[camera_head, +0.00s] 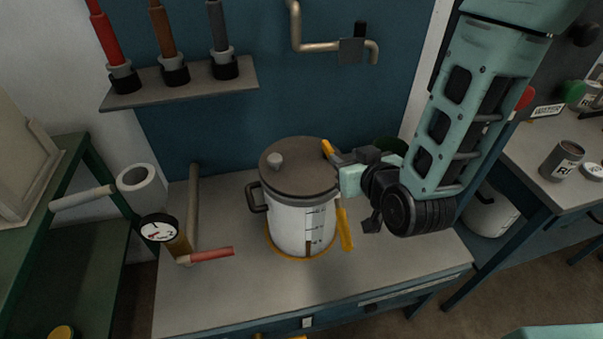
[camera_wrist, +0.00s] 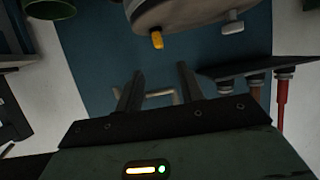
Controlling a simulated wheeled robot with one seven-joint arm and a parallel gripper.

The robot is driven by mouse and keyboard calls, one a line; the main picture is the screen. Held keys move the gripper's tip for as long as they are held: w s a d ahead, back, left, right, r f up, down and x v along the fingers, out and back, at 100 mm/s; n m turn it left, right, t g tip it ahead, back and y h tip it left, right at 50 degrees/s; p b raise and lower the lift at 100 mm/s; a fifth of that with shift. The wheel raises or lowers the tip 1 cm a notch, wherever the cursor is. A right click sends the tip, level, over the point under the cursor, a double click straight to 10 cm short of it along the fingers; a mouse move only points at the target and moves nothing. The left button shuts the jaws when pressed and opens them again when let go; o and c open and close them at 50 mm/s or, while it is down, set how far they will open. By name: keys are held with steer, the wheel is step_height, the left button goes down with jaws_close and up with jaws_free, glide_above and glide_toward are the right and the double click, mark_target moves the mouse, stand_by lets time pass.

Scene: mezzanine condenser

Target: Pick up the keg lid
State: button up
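The keg lid (camera_head: 299,168) is a flat brown-grey disc with a pale knob (camera_head: 275,160) near its left back edge. It rests on the white keg (camera_head: 305,226), which stands upright on the bench. In the wrist view the lid (camera_wrist: 185,12) shows at the top, cut by the frame, with its pale knob and a yellow tab (camera_wrist: 157,40) at its edge. My gripper (camera_head: 353,158) is just right of the lid, near its height. In the wrist view its two fingers (camera_wrist: 158,85) are apart with nothing between them. Whether it touches the keg is unclear.
A gauge (camera_head: 157,229) and red-handled pipe stand on the bench (camera_head: 215,305), left of the keg. A shelf (camera_head: 185,84) with several tools hangs behind, beside a wall pipe (camera_head: 320,46). Another bench (camera_head: 540,160) is at right. The front left bench is clear.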

mark_target(329, 147)
steer(key=p+x, duration=0.2)
steer(key=x, duration=0.7)
steer(key=shift+w+f, duration=0.15)
steer(key=shift+f, duration=0.1)
jaws_close()
